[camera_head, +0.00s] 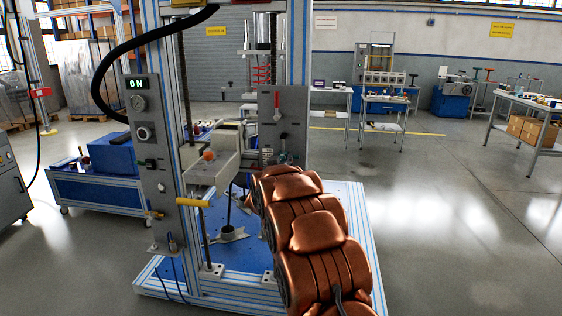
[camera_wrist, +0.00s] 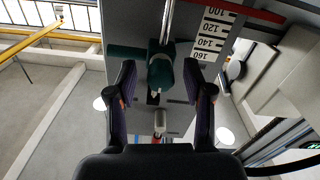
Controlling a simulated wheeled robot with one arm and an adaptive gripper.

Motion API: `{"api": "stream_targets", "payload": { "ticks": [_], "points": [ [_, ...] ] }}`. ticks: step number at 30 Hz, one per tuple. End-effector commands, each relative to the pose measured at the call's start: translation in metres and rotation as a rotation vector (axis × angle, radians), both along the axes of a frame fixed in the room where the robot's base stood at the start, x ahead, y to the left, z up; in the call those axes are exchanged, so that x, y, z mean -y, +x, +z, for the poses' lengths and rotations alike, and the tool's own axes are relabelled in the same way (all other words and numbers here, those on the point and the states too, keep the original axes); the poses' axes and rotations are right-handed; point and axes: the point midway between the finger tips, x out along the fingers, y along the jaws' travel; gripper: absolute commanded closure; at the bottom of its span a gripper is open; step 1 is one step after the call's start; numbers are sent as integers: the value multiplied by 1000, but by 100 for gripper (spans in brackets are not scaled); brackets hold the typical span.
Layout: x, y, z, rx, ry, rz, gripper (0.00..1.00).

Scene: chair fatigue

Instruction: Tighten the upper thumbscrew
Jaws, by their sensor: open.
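In the wrist view, a dark teal knob (camera_wrist: 161,72), which looks like a thumbscrew, sits on a grey panel at the foot of a shiny rod. My gripper (camera_wrist: 160,80) is open, with one dark finger on each side of the knob. Gaps show between the fingers and the knob; I cannot tell how far the fingertips reach along it. A smaller pale cylinder (camera_wrist: 160,122) shows lower, between the fingers. In the head view, my copper-coloured arm reaches to the grey panel (camera_head: 292,101) on the right post and hides most of my gripper and the knob.
A printed scale (camera_wrist: 213,35) and a red bar (camera_wrist: 248,10) lie beside the rod. The panel also carries a red handle (camera_head: 276,106). A seat-like grey block (camera_head: 213,165) sits between the posts.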

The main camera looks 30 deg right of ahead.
Motion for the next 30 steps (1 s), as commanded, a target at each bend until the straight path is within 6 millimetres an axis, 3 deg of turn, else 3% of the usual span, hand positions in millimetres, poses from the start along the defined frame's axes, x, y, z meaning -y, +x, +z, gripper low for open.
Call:
{"api": "stream_targets", "payload": {
  "ticks": [6,20,30],
  "points": [
    [0,0,-1,-2,0,1,51],
    [0,0,-1,-2,1,1,99],
    [0,0,-2,11,18,0,100]
  ]
}}
